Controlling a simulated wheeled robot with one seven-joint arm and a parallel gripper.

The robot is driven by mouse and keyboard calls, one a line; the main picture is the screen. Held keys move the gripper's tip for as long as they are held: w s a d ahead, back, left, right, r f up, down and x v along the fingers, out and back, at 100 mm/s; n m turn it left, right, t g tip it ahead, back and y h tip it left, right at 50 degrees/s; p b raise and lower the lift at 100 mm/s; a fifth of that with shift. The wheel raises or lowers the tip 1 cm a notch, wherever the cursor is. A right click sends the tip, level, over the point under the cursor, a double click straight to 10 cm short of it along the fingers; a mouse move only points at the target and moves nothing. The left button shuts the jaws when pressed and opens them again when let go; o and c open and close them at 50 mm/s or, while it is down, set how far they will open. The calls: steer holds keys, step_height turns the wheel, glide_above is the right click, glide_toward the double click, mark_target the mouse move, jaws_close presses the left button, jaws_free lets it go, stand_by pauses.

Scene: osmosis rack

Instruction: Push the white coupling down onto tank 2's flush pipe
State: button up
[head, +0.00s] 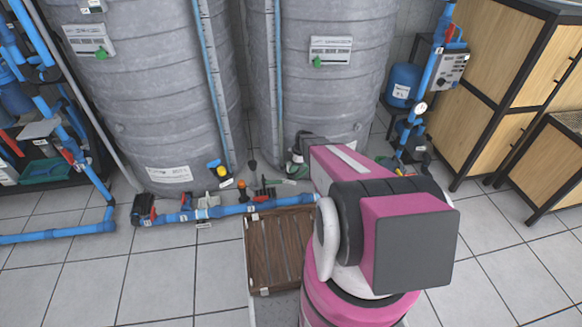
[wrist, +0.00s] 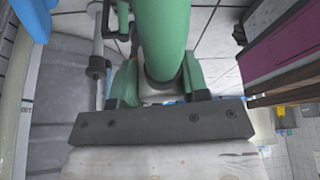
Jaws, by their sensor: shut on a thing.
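My gripper (wrist: 160,85) has green fingers shut around a thick green cylinder (wrist: 165,35), which fills the middle of the wrist view. In the head view my gripper (head: 298,152) is low, in front of the right grey tank (head: 335,85), and partly hidden by my pink arm. I cannot make out the white coupling for certain in either view. A slim grey pipe with a collar (wrist: 97,65) stands left of my fingers in the wrist view; I cannot tell whether it is the flush pipe. The tank numbers are not readable.
A left grey tank (head: 155,90) stands beside the right one. Blue pipework (head: 225,211) with valves runs along the floor before them. A brown slatted platform (head: 278,250) lies near my arm. Wooden cabinets (head: 520,90) stand at right. Tiled floor is clear at front left.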

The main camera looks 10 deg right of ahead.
steer(key=shift+f, duration=0.3)
steer(key=o, duration=0.9)
steer(key=shift+o, duration=0.2)
steer(key=v, duration=1)
steer(key=shift+r, duration=0.4)
steer(key=shift+d, duration=0.1)
steer(key=s+a+r+m+h, duration=0.2)
steer(key=s+r+m, duration=0.7)
steer(key=s+m, duration=0.1)
steer(key=s+a+r+m+h, duration=0.2)
steer(key=s+r+m, duration=0.8)
steer(key=s, duration=0.2)
steer(key=shift+a+t+h, duration=0.2)
steer(key=shift+t+h, duration=0.1)
steer(key=shift+t, duration=0.1)
